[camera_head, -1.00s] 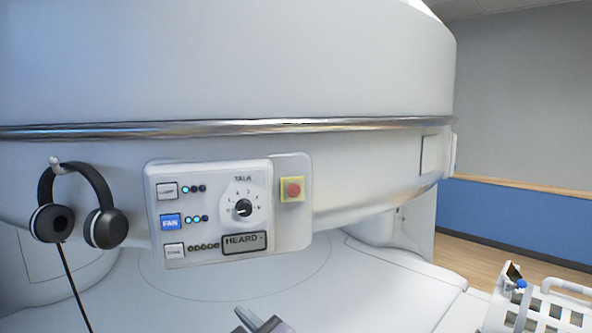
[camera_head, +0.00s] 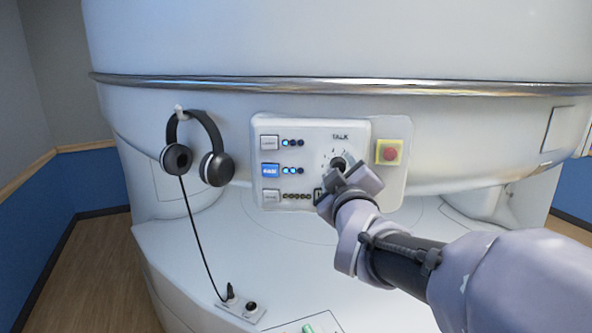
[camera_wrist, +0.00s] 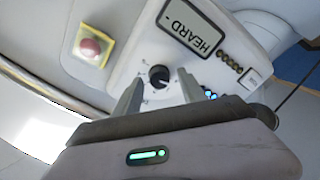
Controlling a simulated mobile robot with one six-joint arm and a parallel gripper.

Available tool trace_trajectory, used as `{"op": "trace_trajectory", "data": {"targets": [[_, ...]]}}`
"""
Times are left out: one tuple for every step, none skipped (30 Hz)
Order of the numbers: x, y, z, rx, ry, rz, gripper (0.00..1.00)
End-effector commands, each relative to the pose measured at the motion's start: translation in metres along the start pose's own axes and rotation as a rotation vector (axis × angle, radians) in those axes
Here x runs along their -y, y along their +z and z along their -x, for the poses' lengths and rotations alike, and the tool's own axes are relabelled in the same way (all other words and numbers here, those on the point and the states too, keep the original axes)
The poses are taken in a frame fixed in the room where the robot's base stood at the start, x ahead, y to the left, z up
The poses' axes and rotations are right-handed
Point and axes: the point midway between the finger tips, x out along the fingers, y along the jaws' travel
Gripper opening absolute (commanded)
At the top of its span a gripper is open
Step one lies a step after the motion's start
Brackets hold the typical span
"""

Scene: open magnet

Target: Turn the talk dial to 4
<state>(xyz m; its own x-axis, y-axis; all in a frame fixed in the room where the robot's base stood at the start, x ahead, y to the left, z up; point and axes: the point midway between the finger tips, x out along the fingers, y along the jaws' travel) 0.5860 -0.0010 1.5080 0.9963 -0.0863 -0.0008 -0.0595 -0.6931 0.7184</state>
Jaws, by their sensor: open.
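The talk dial (camera_wrist: 159,77) is a black round knob on the white control panel (camera_head: 262,135), under the label TALK. In the head view my gripper (camera_head: 342,164) is in front of the dial and covers part of it and most of its scale. In the wrist view my gripper (camera_wrist: 158,92) has its two fingers apart, one on each side below the dial, and nothing is between the tips. I cannot tell whether the fingers touch the dial. The number it points to cannot be read now. The HEARD display (camera_wrist: 188,27) shows a dash.
A red button on a yellow plate (camera_head: 389,152) sits close to the right of the dial. Lamp, fan and other buttons (camera_head: 270,170) are on the panel's left. Black headphones (camera_head: 215,165) hang on a hook left of the panel, with a cord running down to a socket plate (camera_head: 240,304).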

Motion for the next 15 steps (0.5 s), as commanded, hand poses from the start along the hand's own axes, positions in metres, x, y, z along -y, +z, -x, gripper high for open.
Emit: {"op": "trace_trajectory", "data": {"targets": [[-0.0002, 0.0000, -0.0024, 0.000, 0.000, 0.000, 0.49], [-0.0002, 0.0000, -0.0032, 0.000, 0.000, 0.000, 0.49], [-0.0002, -0.0001, -0.0039, 0.000, 0.000, 0.000, 0.49], [-0.0002, -0.0001, -0.0041, 0.000, 0.000, 0.000, 0.49], [-0.0002, -0.0001, -0.0041, 0.000, 0.000, 0.000, 0.49], [-0.0001, -0.0001, -0.0040, 0.000, 0.000, 0.000, 0.49], [-0.0001, -0.0002, -0.0039, 0.000, 0.000, 0.000, 0.49], [-0.0001, -0.0002, -0.0038, 0.000, 0.000, 0.000, 0.49], [-0.0001, -0.0002, -0.0037, 0.000, 0.000, 0.000, 0.47], [-0.0001, -0.0002, -0.0037, 0.000, 0.000, 0.000, 0.41], [0.0000, -0.0002, -0.0036, 0.000, 0.000, 0.000, 0.35], [0.0000, -0.0002, -0.0036, 0.000, 0.000, 0.000, 0.27], [0.0000, -0.0002, -0.0036, 0.000, 0.000, 0.000, 0.21], [0.0000, -0.0002, -0.0035, 0.000, 0.000, 0.000, 0.15], [0.0000, -0.0002, -0.0035, 0.000, 0.000, 0.000, 0.07]]}}
